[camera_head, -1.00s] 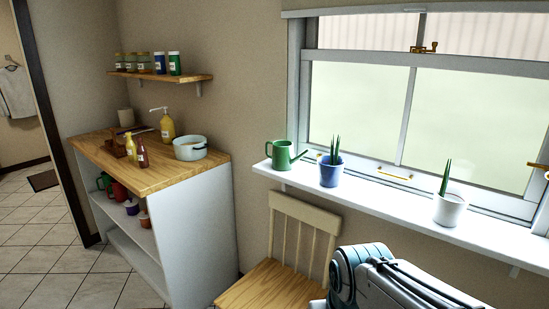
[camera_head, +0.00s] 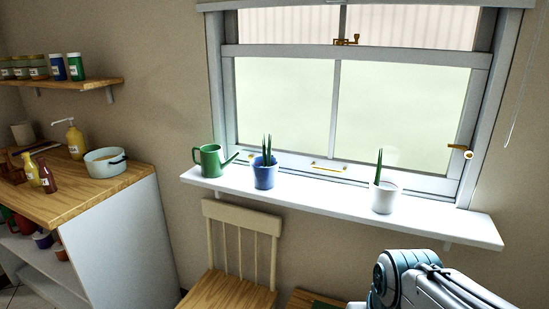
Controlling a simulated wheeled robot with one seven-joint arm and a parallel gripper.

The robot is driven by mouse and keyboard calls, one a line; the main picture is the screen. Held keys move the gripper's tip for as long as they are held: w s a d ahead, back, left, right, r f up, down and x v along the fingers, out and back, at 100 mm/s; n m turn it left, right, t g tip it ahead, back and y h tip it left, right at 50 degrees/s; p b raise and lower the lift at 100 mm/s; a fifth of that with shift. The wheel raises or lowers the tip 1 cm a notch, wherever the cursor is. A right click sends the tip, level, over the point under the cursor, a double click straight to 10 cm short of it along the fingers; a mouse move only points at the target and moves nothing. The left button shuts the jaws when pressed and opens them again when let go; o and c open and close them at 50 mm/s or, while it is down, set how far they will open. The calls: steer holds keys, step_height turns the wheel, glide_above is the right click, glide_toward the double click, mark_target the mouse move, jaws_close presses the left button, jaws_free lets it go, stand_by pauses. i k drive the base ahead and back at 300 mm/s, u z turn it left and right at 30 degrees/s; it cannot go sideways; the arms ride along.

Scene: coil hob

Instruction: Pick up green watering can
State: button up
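The green watering can (camera_head: 210,161) stands upright at the left end of the white window sill (camera_head: 445,222). Its handle is on the left and its spout points right, towards the blue plant pot (camera_head: 265,174). My arm shows at the lower right, well to the right of the can and in front of the sill. My gripper is outside the picture, so its fingers cannot be seen.
A white plant pot (camera_head: 384,196) stands further right on the sill. A wooden chair (camera_head: 230,290) is below the can, in front of the wall. A wood-topped cabinet (camera_head: 85,200) with bottles and a pot (camera_head: 105,163) stands at left, under a wall shelf (camera_head: 85,88).

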mark_target(212, 164)
steer(key=z, duration=2)
steer(key=k, duration=1.75)
steer(key=u, duration=1.95)
steer(key=i, duration=1.65)
